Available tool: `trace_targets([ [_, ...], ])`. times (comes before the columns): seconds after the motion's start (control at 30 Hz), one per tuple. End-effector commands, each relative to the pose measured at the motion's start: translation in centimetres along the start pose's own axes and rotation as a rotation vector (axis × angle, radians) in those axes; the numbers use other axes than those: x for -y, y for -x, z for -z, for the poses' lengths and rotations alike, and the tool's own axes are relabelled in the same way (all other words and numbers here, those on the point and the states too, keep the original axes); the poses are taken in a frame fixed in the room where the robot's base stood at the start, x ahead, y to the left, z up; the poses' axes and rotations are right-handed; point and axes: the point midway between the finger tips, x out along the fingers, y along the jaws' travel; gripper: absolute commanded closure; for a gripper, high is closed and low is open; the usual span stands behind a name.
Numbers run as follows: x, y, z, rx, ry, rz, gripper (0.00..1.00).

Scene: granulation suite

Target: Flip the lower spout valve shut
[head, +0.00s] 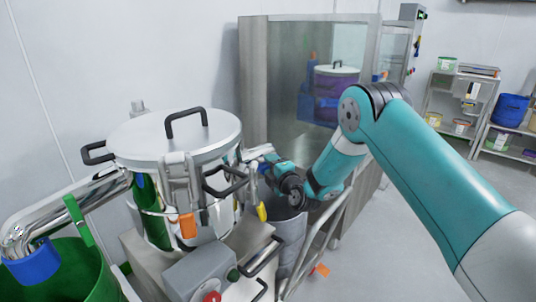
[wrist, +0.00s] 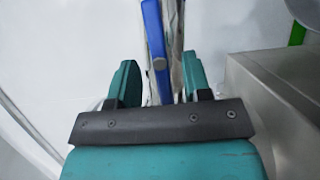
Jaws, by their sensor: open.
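A lidded steel vessel (head: 205,155) stands at the left in the head view. My gripper (head: 266,164) is at its right side, by a steel spout, and small in that view. In the wrist view my gripper (wrist: 155,85) is open, with its two teal fingers apart. A long blue lever (wrist: 153,35) with a round pivot shows between and beyond the fingers, beside a shiny steel pipe (wrist: 175,50). I cannot tell whether either finger touches the lever. The lever's lower end is hidden behind the gripper's dark crossbar.
A yellow handle (head: 262,211) and an orange tag (head: 188,225) hang on the vessel's front right. A curved pipe with a green lever (head: 78,220) leads to a green bin (head: 75,275) at the left. A steel cabinet (head: 262,75) stands behind my arm. A grey bin (head: 291,235) stands below my gripper.

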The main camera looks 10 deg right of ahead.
Motion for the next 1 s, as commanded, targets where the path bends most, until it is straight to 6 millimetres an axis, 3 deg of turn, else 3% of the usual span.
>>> trace_targets([
  [0.2,0.1,-2.3,0.1,-0.002,0.000,0.001,0.55],
  [0.57,0.1,-2.8,0.0,0.000,-0.001,0.002,0.55],
  [0.77,0.1,-2.8,0.0,0.000,-0.001,0.002,1.00],
  [1.0,0.1,-2.7,-0.2,0.001,-0.011,0.006,1.00],
])
